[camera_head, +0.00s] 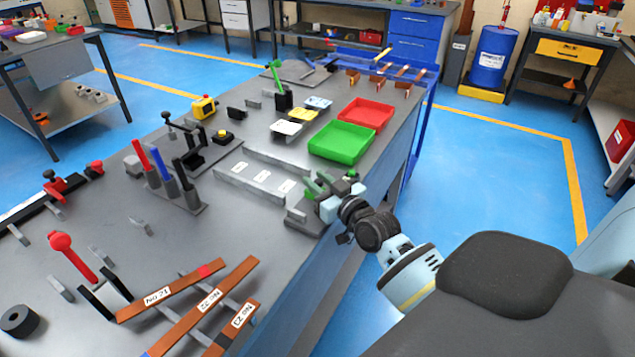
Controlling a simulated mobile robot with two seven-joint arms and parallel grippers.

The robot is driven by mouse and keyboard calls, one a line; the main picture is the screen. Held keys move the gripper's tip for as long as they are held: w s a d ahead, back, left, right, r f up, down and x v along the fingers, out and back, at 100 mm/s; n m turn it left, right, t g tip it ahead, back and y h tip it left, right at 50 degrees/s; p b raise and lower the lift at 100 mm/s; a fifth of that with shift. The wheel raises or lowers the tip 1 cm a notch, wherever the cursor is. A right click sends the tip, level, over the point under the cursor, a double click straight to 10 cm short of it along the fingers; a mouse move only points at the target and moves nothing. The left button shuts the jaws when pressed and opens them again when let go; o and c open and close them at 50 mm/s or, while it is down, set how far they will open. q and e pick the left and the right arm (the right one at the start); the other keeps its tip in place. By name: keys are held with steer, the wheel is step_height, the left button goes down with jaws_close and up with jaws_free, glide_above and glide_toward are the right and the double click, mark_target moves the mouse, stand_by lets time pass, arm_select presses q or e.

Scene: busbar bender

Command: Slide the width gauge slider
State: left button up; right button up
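My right gripper (330,198) is at the table's right edge, reaching in from the lower right. It is over a grey block (304,219) with green parts (318,184), which may be the width gauge slider. The gripper partly hides this, and I cannot tell whether its fingers touch or hold the green parts. A grey rail with white labels (263,181) runs from the block toward the upper left. My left gripper is not in view.
A green tray (342,142) and a red tray (366,114) sit beyond the gripper. Red, blue and black upright handles (168,174) stand left of the rail. Labelled copper bars (208,300) lie at the near end. Blue floor is free right of the table.

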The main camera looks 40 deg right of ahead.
steer(key=shift+o, duration=1)
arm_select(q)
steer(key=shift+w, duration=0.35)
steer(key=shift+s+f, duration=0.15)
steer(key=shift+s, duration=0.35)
arm_select(e)
steer(key=s, duration=0.7)
steer(key=shift+s, duration=0.4)
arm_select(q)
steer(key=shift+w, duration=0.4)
